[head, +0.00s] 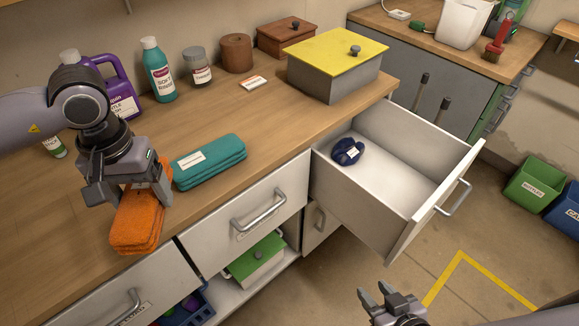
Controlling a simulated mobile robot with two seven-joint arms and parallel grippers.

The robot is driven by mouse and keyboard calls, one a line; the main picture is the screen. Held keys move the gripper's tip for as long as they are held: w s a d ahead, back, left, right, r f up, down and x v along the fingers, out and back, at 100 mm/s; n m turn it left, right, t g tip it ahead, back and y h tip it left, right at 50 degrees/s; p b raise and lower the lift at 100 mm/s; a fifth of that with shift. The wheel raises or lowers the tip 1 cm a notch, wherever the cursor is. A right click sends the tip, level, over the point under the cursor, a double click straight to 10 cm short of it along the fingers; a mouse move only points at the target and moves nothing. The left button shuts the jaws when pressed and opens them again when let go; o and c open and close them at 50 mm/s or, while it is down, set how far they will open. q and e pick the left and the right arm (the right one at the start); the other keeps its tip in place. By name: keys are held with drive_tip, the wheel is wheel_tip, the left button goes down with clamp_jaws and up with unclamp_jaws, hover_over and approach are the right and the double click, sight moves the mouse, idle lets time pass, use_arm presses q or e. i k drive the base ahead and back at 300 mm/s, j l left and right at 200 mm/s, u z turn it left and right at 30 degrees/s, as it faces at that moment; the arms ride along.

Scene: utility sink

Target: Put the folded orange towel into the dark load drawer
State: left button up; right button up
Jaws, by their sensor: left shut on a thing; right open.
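The folded orange towel (138,226) lies at the front edge of the wooden counter. My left gripper (133,190) is over its far end, with one finger on each side, shut on it. The gripper hides that end of the towel, and I cannot tell whether the towel is lifted. An open drawer (433,193) stands pulled out at the right, with a dark blue rolled bundle (347,151) inside near its back left. I see no legible label naming the drawer. My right gripper (375,293) is open and empty, below the drawer at the bottom edge.
A folded teal towel (209,162) lies just right of the orange one. Bottles, jars and a grey box with a yellow lid (338,66) stand along the counter's back. Closed drawer fronts (254,217) lie between the orange towel and the open drawer. Most of the drawer floor is clear.

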sight(382, 193)
drive_tip(key=l, duration=0.65)
drive_tip(key=k+l, duration=0.1)
drive_tip(key=l, duration=0.95)
drive_tip(key=i+l, duration=0.15)
drive_tip(key=l, duration=0.15)
drive_tip(key=i+l+u, duration=0.1)
drive_tip(key=i+l, duration=0.55)
drive_tip(key=i, duration=0.1)
